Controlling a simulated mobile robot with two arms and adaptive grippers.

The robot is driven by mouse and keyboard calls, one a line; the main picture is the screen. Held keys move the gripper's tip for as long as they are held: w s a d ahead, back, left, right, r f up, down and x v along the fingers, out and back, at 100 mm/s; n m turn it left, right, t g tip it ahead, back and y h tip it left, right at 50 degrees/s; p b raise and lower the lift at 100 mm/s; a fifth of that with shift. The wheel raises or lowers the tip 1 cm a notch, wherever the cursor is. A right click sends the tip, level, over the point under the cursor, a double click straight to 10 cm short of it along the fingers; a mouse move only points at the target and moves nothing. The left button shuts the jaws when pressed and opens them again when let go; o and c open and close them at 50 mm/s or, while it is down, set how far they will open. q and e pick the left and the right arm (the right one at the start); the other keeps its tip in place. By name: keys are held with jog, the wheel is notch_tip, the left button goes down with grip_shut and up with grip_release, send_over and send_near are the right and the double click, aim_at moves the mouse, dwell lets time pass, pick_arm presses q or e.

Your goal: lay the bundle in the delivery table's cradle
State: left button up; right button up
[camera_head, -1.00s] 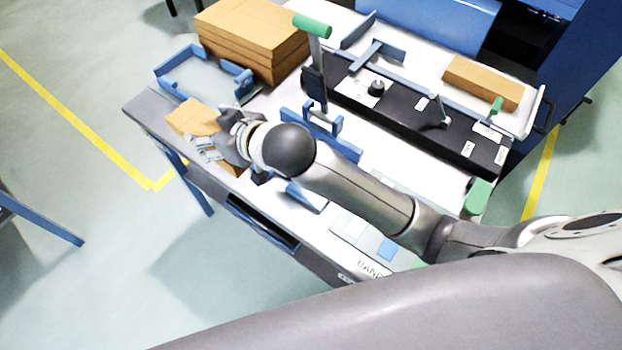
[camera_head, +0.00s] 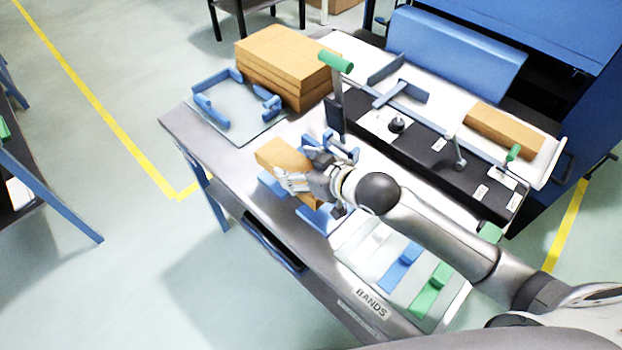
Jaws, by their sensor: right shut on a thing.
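The bundle (camera_head: 280,155) is a brown kraft-coloured block at the front edge of the grey-topped table. My right gripper (camera_head: 296,180) is shut on it, its fingers across the top and near side. Blue blocks of a fixture show beside the bundle, at its left (camera_head: 269,184) and near end (camera_head: 320,218). I cannot tell whether the bundle rests on this fixture or hangs just above it. A blue-railed holder on a grey plate (camera_head: 235,122) is empty on the table's left; I cannot tell whether it is the delivery cradle. My left gripper is not in view.
A brown stack (camera_head: 285,65) stands behind the holder. A bands plate with blue and green strips (camera_head: 431,290) is in front. Another table (camera_head: 45,190) shows at the left edge; floor between is clear.

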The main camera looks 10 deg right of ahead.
jog(key=shift+w+d+f, duration=0.2)
jog(key=shift+d+f, duration=0.75)
jog(key=shift+f, duration=0.2)
jog(key=f, duration=0.3)
jog(key=shift+d+p, duration=0.3)
jog(key=shift+d, duration=0.05)
jog(key=shift+f, duration=0.35)
jog(key=shift+f, duration=0.1)
jog(key=o, duration=1.6)
jog(key=shift+f, duration=0.1)
jog(key=v, duration=1.2)
jog(key=shift+s, duration=0.1)
